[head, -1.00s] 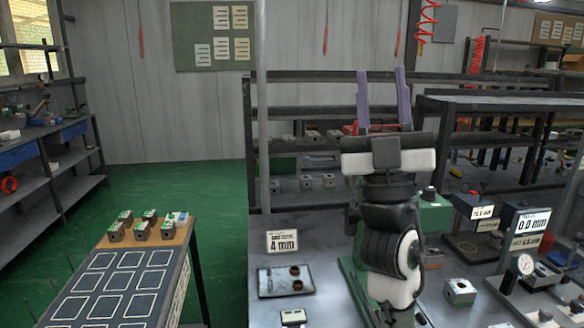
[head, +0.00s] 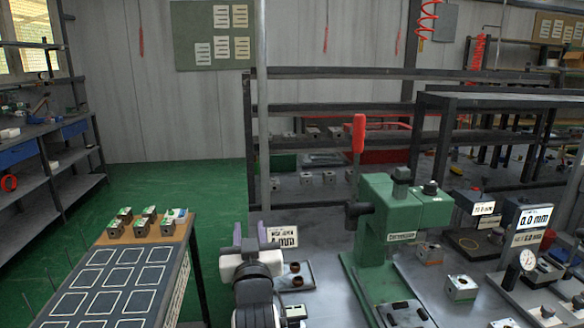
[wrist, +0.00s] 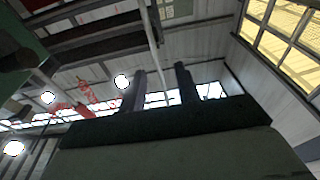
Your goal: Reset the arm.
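My gripper (head: 249,236) is low in the head view, in front of the workbench near the tray and the "4 mm" sign. Its two purple-grey fingers stand apart and point up and away, with nothing between them. In the wrist view the two fingers (wrist: 160,88) also stand apart and empty, with the roof, wall and windows behind them. My arm is folded low at the bottom of the head view.
A green press (head: 400,215) with a red-handled lever stands right of my gripper. A small tray (head: 297,284) with brown rings lies close by. Several valve blocks (head: 140,228) sit on the left table (head: 160,258). Gauges and displays (head: 535,222) stand at the right.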

